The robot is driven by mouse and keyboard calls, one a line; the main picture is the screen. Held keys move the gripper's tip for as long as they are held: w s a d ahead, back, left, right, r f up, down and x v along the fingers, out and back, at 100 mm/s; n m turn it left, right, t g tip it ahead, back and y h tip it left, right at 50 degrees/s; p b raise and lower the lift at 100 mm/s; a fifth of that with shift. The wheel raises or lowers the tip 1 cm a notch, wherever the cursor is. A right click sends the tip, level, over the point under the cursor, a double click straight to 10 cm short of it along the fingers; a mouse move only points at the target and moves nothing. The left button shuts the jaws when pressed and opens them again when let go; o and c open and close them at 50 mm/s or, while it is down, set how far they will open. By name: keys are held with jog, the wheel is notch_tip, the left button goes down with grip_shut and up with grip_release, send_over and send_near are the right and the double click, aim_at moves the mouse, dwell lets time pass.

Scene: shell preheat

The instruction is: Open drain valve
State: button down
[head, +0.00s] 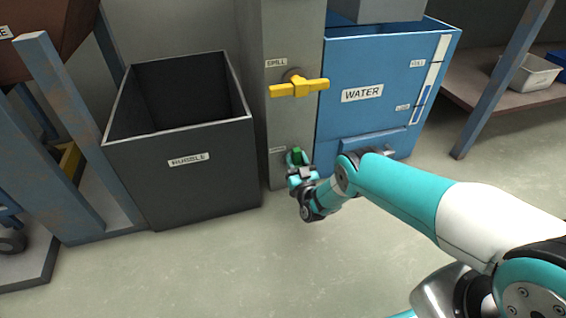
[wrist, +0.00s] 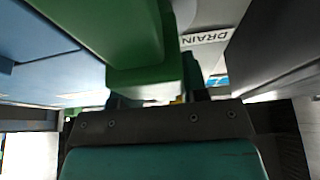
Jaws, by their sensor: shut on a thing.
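The green drain valve handle (head: 297,156) is low on the grey column (head: 290,118), and only a small part of it shows in the head view. In the wrist view the green handle (wrist: 145,45) fills the upper middle. My gripper (head: 300,170) is at the handle and shut on it. The gripper's fingers are mostly hidden in the wrist view. The DRAIN label (wrist: 208,37) shows beside the handle, upside down. How far the handle is turned is hard to tell.
A yellow spill valve handle (head: 299,88) lies across the column above, under a SPILL label. A dark rubble bin (head: 188,185) stands left of the column. A blue water tank (head: 362,125) stands right. The floor in front is clear.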

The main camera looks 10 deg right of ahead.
dwell(0.4)
jog(key=c, duration=0.9)
grip_release()
jog(key=p+v, duration=0.5)
jog(key=v, duration=0.7)
jog(key=shift+s, duration=0.1)
